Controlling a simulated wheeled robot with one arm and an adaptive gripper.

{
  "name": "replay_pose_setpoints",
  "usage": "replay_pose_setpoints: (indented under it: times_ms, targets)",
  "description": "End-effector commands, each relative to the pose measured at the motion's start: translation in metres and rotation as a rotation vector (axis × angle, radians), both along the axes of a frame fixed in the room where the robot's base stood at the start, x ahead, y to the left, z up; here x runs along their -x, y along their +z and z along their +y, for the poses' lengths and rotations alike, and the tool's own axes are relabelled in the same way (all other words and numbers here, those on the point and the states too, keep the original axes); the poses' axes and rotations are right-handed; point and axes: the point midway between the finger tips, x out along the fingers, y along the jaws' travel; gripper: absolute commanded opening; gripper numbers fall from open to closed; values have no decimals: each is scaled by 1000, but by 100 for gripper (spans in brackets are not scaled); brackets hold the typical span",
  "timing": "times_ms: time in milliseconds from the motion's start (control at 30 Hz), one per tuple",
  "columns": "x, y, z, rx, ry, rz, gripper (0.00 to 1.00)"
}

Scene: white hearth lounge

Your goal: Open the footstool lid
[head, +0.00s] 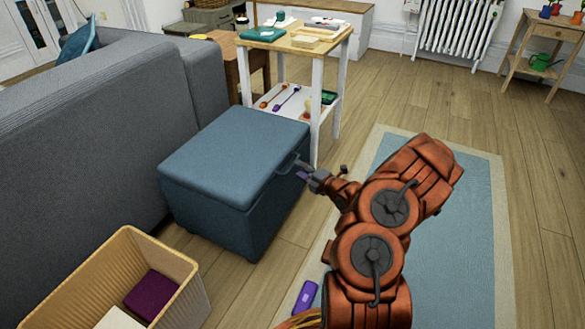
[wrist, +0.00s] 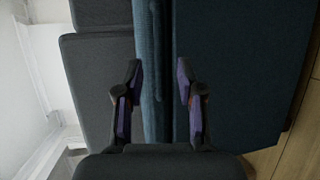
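The footstool is a blue-grey fabric box in the middle of the head view, its body (head: 215,212) topped by a flat lid (head: 235,150). The lid lies level and closed, with a dark seam under its rim. My gripper (head: 297,168) is at the lid's right-hand edge. In the wrist view my gripper (wrist: 158,82) is open, its two purple-padded fingers on either side of the lid's rim (wrist: 153,40). One finger is on the lid's top side, the other in front of the body (wrist: 225,70) below the seam. I cannot tell whether either finger touches.
A grey sofa (head: 75,150) stands close on the left. A white-legged trolley (head: 316,110) with items stands just behind the footstool. A ribbed cream bin (head: 75,275) is in front. The blue rug (head: 450,230) on the right is mostly clear.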

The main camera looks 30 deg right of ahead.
Motion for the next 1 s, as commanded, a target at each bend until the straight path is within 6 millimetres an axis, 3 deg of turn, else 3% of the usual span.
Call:
replay_pose_setpoints:
  times_ms: [433,900,1000]
  targets:
    - [-43,-9,7,1,1,0,38]
    - [-50,-9,7,-1,-1,0,38]
    - [-50,-9,7,-1,-1,0,29]
